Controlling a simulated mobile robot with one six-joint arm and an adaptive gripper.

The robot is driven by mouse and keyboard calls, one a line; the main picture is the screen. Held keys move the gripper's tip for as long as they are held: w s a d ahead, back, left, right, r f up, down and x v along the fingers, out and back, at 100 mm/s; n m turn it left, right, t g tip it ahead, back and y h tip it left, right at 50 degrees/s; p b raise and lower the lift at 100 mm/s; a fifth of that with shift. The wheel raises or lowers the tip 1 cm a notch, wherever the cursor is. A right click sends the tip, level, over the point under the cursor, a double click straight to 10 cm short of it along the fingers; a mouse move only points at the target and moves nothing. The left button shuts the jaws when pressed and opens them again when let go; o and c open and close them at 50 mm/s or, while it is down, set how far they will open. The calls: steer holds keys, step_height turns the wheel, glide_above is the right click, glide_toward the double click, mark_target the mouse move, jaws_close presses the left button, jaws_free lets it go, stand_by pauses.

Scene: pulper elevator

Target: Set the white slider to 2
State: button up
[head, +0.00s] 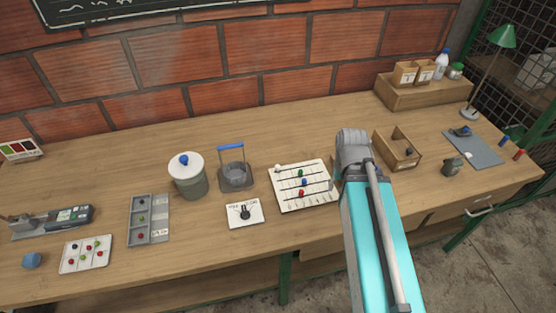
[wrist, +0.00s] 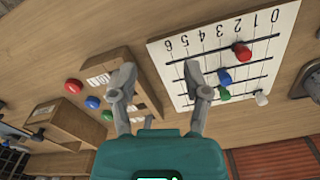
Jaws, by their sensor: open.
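The slider board (head: 290,205) is a white panel with several dark rails, and its scale of 0 to 6 shows in the wrist view (wrist: 178,62). The white slider (head: 277,167) sits on the rail farthest from me, at its left end. In the wrist view the white slider (wrist: 261,99) is at the right, by the 0 end. Green (wrist: 224,95), blue (wrist: 224,78) and red (wrist: 242,50) sliders sit on the other rails. My gripper (wrist: 158,75) is open and empty, with one finger over the board's 6 end. In the head view my arm hides the fingers.
An open wooden box (head: 397,150) stands right of my arm. A white dial card (head: 244,213) and a grey container with a blue handle (head: 236,177) are left of the board. A lidded jar (head: 187,175) stands farther left. Bare table lies in front of the board.

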steer(key=shift+w, duration=0.15)
step_height(320, 180, up, 8)
steer(key=n+p, duration=0.8)
steer(key=n, duration=0.4)
glide_above(278, 166)
steer(key=shift+a+f, duration=0.1)
steer(key=shift+f, duration=0.1)
step_height(278, 166, down, 14)
steer(key=b, duration=1.4)
steer(key=shift+r, duration=0.2)
